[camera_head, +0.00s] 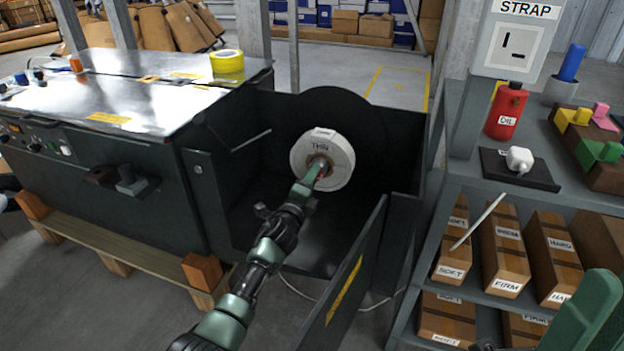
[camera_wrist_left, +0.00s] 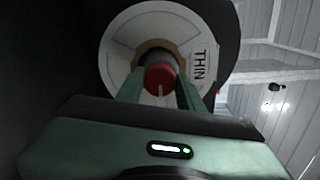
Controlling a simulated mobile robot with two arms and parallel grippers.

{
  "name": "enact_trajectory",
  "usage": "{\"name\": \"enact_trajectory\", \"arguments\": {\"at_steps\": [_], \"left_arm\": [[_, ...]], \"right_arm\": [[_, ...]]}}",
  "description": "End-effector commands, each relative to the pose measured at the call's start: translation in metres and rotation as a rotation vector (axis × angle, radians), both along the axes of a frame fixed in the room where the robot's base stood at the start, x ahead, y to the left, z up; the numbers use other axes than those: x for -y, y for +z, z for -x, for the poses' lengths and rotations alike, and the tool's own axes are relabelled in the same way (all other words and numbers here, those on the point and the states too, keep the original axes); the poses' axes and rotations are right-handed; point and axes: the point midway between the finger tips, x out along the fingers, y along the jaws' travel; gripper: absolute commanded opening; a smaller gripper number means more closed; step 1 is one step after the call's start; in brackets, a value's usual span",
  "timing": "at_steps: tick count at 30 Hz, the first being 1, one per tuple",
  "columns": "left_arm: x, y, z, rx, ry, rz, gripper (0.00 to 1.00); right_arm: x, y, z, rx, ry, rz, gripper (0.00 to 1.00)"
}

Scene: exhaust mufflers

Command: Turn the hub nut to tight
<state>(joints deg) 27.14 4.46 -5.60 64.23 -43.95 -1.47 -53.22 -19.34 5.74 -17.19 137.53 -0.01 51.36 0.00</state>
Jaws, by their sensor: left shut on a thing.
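The hub nut shows in the left wrist view as a red round knob (camera_wrist_left: 160,80) with a pale line on its face. It sits at the middle of a white roll labelled THIN (camera_head: 341,163), inside a brown core ring. In the left wrist view the roll (camera_wrist_left: 202,40) fills the top. My left gripper (camera_head: 316,172) has its green fingers on both sides of the nut, shut on it. In the head view the gripper hides most of the nut. A green part of my right arm shows at the lower right; its gripper is out of view.
A dark disc (camera_head: 372,125) stands behind the roll in an open black bay. The bay's open door (camera_head: 350,285) is right of my left arm. The strapping machine's metal top (camera_head: 130,75) is at left. A shelf with labelled boxes (camera_head: 507,250) is at right.

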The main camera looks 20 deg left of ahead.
Motion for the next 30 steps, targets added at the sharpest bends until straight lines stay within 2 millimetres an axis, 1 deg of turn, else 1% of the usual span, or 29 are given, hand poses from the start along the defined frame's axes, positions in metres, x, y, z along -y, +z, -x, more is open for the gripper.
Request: {"name": "enact_trajectory", "arguments": {"at_steps": [4, 5, 6, 7, 15, 19, 24, 30], "left_arm": [[0.001, -0.002, 0.001, -0.003, -0.001, -0.004, 0.0], [0.0, -0.002, 0.001, -0.003, -0.001, -0.004, 0.46], [0.0, -0.003, 0.001, -0.004, -0.001, -0.004, 0.57], [0.0, -0.002, 0.001, -0.003, -0.001, -0.003, 0.59], [0.0, -0.001, 0.001, -0.001, -0.001, -0.002, 0.59], [0.0, 0.0, 0.008, -0.003, 0.0, -0.001, 0.59], [-0.001, 0.001, 0.034, -0.004, 0.0, -0.002, 0.59], [-0.002, 0.0, 0.065, -0.004, -0.001, -0.003, 0.59]], "right_arm": [[0.0, 0.0, 0.0, 0.001, 0.0, 0.0, 0.21], [0.0, 0.0, 0.0, 0.0, 0.0, 0.0, 0.21], [0.0, 0.0, 0.0, 0.0, 0.0, 0.0, 0.21], [0.0, 0.0, 0.0, 0.0, 0.0, 0.0, 0.21], [0.0, 0.0, 0.0, -0.002, 0.0, 0.0, 0.21], [0.0, 0.005, 0.0, -0.003, 0.0, -0.001, 0.21], [0.0, 0.017, 0.0, -0.009, 0.0, -0.001, 0.21], [0.0, 0.025, 0.0, -0.018, 0.0, -0.001, 0.21]]}}
